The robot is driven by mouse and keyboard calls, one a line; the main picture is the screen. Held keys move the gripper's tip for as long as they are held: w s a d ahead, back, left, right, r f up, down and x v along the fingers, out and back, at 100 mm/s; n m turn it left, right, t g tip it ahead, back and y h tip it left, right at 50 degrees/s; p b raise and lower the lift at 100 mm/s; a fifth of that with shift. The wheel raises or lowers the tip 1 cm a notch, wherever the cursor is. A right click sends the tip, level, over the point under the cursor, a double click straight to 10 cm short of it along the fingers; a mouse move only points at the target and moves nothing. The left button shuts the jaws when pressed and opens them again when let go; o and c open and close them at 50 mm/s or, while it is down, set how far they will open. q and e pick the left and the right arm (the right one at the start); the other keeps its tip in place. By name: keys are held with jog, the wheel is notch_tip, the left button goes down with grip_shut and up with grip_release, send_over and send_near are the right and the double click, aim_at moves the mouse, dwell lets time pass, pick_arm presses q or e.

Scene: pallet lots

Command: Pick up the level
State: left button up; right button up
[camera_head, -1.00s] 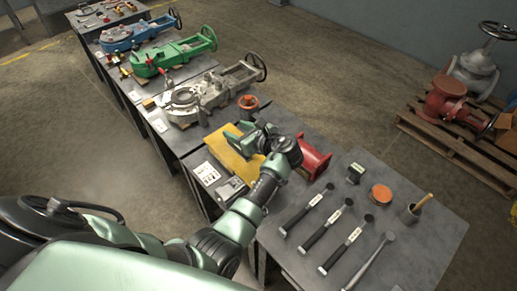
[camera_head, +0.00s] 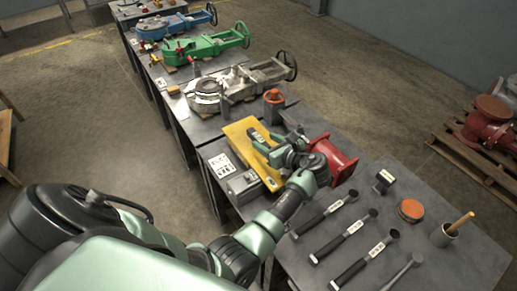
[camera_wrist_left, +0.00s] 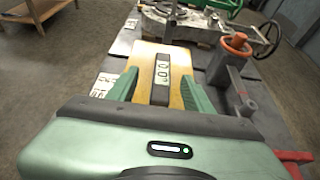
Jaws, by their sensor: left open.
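The level (camera_wrist_left: 161,72) looks like a narrow dark bar with a pale label, lying on a yellow plate (camera_wrist_left: 147,49). In the head view the plate (camera_head: 238,133) lies on the dark bench, partly covered by my left gripper (camera_head: 262,146). In the left wrist view my left gripper (camera_wrist_left: 160,82) is open, with a green finger on each side of the bar. I see no contact between fingers and bar. The bar's near end is hidden behind the gripper body. My right gripper is in neither view.
A red flanged part (camera_head: 338,160) stands close beside my left wrist. A grey box (camera_head: 243,186) lies by the plate's near edge. A valve with an orange handwheel (camera_wrist_left: 237,43) stands to the right. Several hammers (camera_head: 338,237) lie on the near bench.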

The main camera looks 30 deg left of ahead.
aim_at(257, 136)
pick_arm(q)
jog(key=x, duration=0.8)
jog(key=shift+w+d+f, duration=0.1)
jog(key=shift+w+f, duration=0.1)
jog(key=shift+r, duration=0.1)
grip_shut()
